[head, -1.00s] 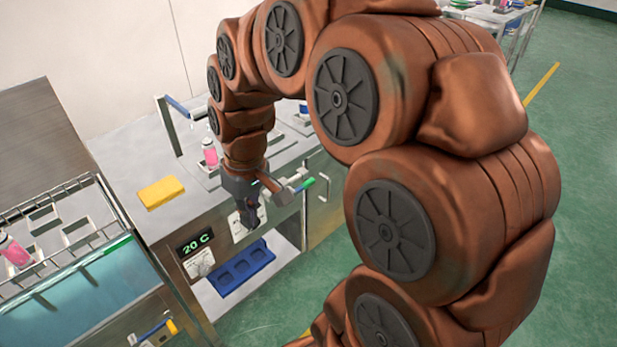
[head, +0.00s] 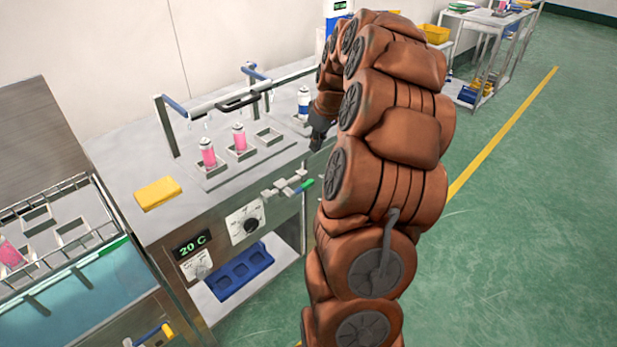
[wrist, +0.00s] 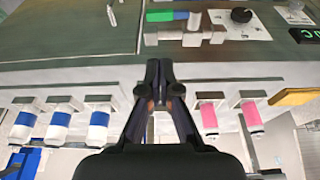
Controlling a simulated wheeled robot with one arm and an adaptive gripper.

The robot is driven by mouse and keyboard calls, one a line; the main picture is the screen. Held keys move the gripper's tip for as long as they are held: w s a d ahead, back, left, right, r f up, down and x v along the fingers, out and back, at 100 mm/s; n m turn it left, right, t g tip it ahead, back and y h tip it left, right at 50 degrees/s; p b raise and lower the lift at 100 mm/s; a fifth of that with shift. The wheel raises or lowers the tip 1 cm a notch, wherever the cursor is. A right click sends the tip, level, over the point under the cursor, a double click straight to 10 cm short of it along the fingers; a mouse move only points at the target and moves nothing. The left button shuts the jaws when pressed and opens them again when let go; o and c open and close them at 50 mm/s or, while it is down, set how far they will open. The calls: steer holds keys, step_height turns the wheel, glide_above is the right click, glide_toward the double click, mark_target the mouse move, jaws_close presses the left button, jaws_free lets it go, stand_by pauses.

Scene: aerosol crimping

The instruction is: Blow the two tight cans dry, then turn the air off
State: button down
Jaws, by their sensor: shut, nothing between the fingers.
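Two pink cans with white tops stand upright in square nests on the bench, the left one (head: 207,153) and the right one (head: 239,138). Both also show upside down in the wrist view, (wrist: 208,117) and (wrist: 252,118). A pipe with a black handle (head: 238,101) runs above and behind them, with small nozzles hanging down. A valve with a green and blue handle (head: 302,186) sits on the bench front, beside a round dial (head: 246,223). My gripper (wrist: 165,68) is shut and empty, right of the pink cans near the bench edge; its tips are partly hidden in the head view.
A third nest (head: 268,137) is empty. A white and blue can (head: 304,103) stands behind my gripper; several show in the wrist view. A yellow block (head: 157,193) lies at the bench's left. A blue tray (head: 240,272) sits below, beside a water bath (head: 105,282) holding another pink can.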

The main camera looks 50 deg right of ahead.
mark_target(308, 183)
steer(key=p+x, duration=0.1)
steer(key=x, duration=0.3)
steer(key=p+x, duration=0.1)
steer(key=x, duration=0.3)
steer(key=s+p+x, duration=0.1)
steer(key=x, duration=0.4)
steer(key=shift+f+p, duration=0.1)
steer(key=shift+p, duration=0.25)
steer(key=shift+f, duration=0.5)
steer(key=shift+w+f+b, duration=0.15)
steer(key=shift+f+b, duration=0.05)
steer(key=shift+b, duration=0.2)
